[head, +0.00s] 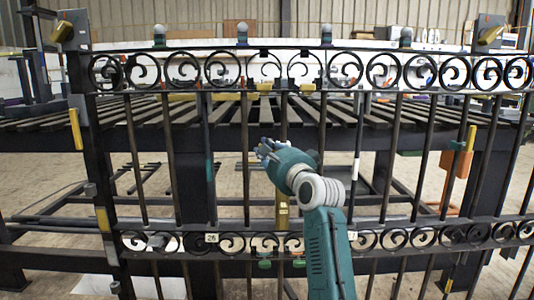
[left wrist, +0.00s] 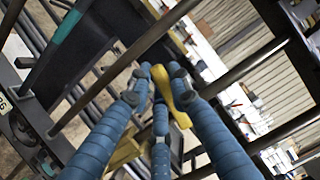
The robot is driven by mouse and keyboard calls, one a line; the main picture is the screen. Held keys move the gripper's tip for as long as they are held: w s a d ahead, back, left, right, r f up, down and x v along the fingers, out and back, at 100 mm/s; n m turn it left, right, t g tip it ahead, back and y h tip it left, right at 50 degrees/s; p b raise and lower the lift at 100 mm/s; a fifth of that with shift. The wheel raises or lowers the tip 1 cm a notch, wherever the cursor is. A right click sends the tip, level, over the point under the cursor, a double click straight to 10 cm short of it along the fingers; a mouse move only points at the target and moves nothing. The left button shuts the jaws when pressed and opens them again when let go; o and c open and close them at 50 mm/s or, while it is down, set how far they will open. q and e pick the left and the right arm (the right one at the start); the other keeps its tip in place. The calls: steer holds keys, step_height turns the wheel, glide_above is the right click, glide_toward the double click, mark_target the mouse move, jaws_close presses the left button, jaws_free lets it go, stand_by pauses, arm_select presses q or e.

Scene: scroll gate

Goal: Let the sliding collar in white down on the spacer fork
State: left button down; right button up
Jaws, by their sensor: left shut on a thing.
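My left gripper (head: 265,150) is in front of the middle bars of the dark scroll gate (head: 310,70). In the left wrist view its blue fingers (left wrist: 155,85) close around a small curved yellow piece (left wrist: 181,102). I cannot tell whether this piece is the spacer fork. In the head view the gripper hides most of what it holds. My right gripper is not in view.
A yellow block (head: 283,210) sits on a bar below the gripper, above the lower scroll band. A slatted bench (head: 420,112) stands behind the gate. An orange piece (head: 456,172) hangs at the right. Vertical bars stand close on both sides of the gripper.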

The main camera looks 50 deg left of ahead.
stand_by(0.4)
arm_select(q)
steer(key=c, duration=1.5)
jaws_free()
steer(key=shift+c, duration=0.2)
step_height(320, 180, up, 9)
steer(key=shift+s+d+r, duration=0.1)
steer(key=shift+r, duration=0.35)
steer(key=shift+r, duration=0.1)
